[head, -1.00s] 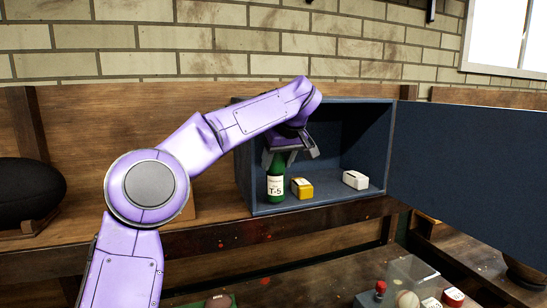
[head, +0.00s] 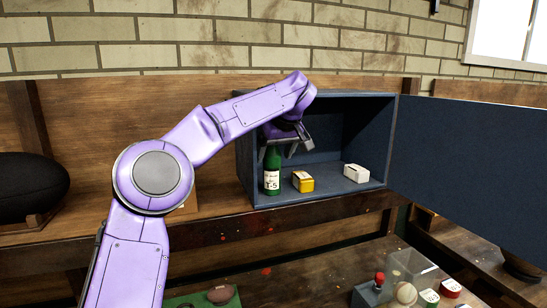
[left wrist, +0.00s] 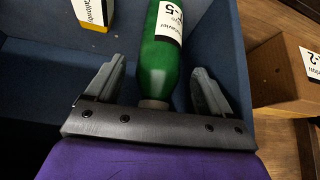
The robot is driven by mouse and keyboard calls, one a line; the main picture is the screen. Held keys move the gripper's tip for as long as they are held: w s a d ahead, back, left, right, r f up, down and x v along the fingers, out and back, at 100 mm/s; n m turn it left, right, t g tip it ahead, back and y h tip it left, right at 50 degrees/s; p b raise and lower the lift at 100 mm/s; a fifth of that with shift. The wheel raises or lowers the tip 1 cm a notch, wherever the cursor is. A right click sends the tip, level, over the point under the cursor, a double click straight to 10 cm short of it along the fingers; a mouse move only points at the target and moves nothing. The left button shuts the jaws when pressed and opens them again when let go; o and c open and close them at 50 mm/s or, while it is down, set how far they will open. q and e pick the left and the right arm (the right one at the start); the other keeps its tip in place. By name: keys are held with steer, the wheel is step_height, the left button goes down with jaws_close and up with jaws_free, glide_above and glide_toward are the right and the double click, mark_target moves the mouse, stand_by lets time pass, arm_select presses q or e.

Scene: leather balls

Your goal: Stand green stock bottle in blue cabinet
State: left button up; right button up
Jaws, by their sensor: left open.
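The green stock bottle (head: 272,170) stands upright on the floor of the blue cabinet (head: 313,190), near its left wall. It has a white label reading T-5. My left gripper (head: 286,147) is inside the cabinet at the top of the bottle, with its jaws open. In the left wrist view the bottle (left wrist: 158,65) lies between the spread fingers of the gripper (left wrist: 157,88), with its neck near the palm and a gap on each side. The cabinet door (head: 470,165) is open to the right. My right gripper is not in view.
A yellow box (head: 302,182) stands right of the bottle, and a white box (head: 356,173) farther right. The cabinet's side walls and top are close around my arm. A dark oval ball (head: 30,190) sits at far left. Several small items lie on the lower bench.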

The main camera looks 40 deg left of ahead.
arm_select(q)
steer(key=v, duration=0.2)
steer(key=shift+d+r, duration=0.2)
steer(key=shift+r, duration=0.1)
steer(key=s+d+b, duration=0.4)
steer(key=s+d, duration=0.1)
steer(key=d, duration=0.6)
steer(key=shift+d+r, duration=0.3)
steer(key=shift+d, duration=0.1)
steer(key=shift+f, duration=0.1)
